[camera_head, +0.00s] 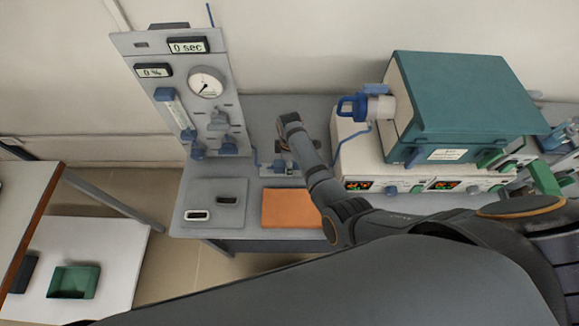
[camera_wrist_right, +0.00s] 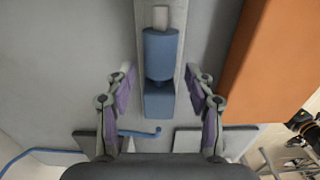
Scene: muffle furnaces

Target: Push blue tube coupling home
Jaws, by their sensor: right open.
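The blue tube coupling (camera_wrist_right: 161,50) is a blue cylinder with a pale stub at its far end. I cannot tell whether a gap remains there. My right gripper (camera_wrist_right: 160,78) is open, one finger on each side of the coupling and block, with clear space to both. In the head view my right arm reaches over the bench, and small blue fittings (camera_head: 280,166) show beside its wrist. My left gripper is out of view.
An orange mat (camera_head: 288,208) lies in front of the fittings. A grey gauge panel (camera_head: 182,95) stands at left. A furnace with a teal housing (camera_head: 465,95) stands at right, with a blue-and-white part (camera_head: 366,107) on its side. A thin blue tube (camera_wrist_right: 140,133) runs nearby.

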